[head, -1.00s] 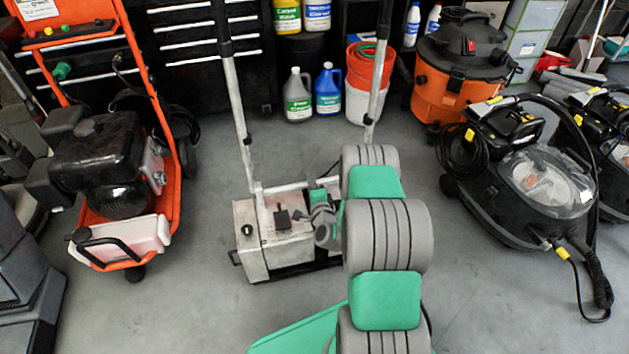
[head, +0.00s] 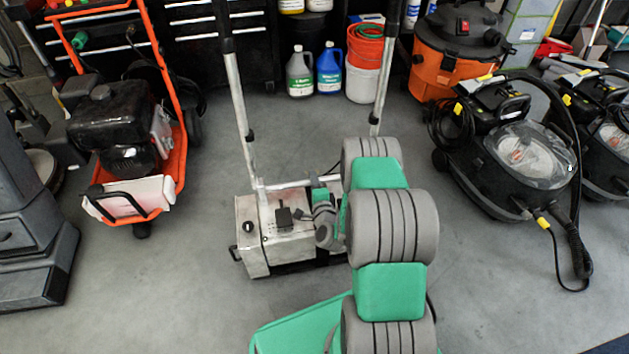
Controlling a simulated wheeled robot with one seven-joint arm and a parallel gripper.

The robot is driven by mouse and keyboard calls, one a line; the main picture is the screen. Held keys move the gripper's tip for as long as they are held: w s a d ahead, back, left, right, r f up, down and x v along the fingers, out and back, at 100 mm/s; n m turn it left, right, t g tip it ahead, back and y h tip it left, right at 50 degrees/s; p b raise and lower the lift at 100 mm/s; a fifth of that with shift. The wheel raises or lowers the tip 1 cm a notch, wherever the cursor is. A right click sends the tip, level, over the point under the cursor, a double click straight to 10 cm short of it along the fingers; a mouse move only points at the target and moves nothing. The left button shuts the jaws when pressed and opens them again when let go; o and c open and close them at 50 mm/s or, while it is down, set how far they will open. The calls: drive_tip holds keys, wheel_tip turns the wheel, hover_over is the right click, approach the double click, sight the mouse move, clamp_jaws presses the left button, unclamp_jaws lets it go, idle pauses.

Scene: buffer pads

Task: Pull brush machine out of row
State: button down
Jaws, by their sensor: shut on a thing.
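The brush machine (head: 272,234) is a scuffed silver box on the floor in the middle of the head view. Two tall metal handle poles with black grips rise from it. My gripper (head: 312,212) is at the right part of its top and shut on it. The exact spot of the hold is small and partly hidden. My green and grey arm covers the machine's right end.
An orange-framed machine (head: 118,160) stands left, and a grey unit (head: 30,225) stands nearer at far left. Black vacuum machines (head: 510,150) stand right, one trailing a hose. Behind are jugs (head: 328,74), buckets (head: 364,62) and an orange vacuum (head: 450,72). Floor beside the brush machine is clear.

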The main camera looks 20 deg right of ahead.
drive_tip(key=c, duration=1.2)
unclamp_jaws()
drive_tip(key=shift+c, duration=0.2)
drive_tip(key=shift+s, duration=0.1)
drive_tip(key=v, duration=0.7)
drive_tip(key=shift+s+r, duration=0.1)
drive_tip(key=shift+s, duration=0.15)
